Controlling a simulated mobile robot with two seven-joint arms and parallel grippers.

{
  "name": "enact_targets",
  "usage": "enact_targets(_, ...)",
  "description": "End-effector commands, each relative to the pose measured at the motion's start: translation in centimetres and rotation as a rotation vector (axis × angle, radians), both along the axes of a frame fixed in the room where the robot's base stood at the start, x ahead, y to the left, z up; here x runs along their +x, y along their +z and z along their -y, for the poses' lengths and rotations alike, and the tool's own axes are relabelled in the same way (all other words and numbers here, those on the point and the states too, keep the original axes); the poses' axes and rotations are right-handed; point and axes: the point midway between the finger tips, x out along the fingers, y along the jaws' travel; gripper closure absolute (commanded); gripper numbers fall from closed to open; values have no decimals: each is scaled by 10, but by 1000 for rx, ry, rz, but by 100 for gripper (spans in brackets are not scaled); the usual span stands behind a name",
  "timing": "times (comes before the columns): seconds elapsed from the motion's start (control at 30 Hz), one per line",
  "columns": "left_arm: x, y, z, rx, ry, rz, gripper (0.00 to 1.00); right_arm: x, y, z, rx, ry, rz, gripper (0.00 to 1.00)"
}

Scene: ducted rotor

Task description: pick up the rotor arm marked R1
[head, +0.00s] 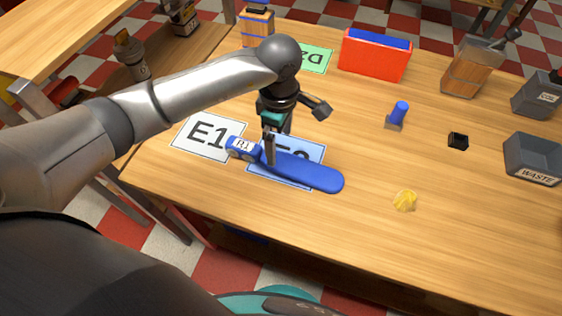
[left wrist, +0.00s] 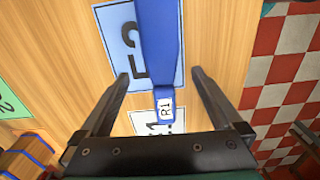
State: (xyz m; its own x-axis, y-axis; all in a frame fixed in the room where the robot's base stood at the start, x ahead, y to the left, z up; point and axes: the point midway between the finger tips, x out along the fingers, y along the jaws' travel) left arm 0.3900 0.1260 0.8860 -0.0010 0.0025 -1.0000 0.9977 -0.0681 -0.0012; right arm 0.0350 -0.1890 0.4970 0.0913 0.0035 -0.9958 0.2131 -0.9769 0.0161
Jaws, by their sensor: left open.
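The blue rotor arm marked R1 (head: 305,172) lies across the light-blue card (head: 313,148) on the wooden table. Its narrower end with the white R1 label reaches the edge of the white E1 card (head: 190,137). My left gripper (head: 270,158) points down over the arm near its labelled end. In the left wrist view, the open fingers of the left gripper (left wrist: 160,75) stand on either side of the rotor arm (left wrist: 160,40), with gaps on both sides. My gripper hides part of the light-blue card in the head view. My right gripper is not in view.
A red bin with blue contents (head: 375,58) stands at the back beside a green card (head: 316,60). A blue peg on a base (head: 398,115), a small black block (head: 458,141), a yellow crumpled piece (head: 404,201) and a grey WASTE bin (head: 535,158) are to the right.

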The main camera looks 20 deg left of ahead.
Motion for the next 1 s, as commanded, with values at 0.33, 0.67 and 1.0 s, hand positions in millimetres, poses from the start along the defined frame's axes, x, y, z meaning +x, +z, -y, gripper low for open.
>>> enact_targets(0.33,-2,-33,3,-3,0,-3,0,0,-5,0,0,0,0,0)
enact_targets(0.67,-3,-70,4,-3,1,1,0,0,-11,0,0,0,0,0)
enact_targets(1.0,-2,-70,4,-3,0,2,15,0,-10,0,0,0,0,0)
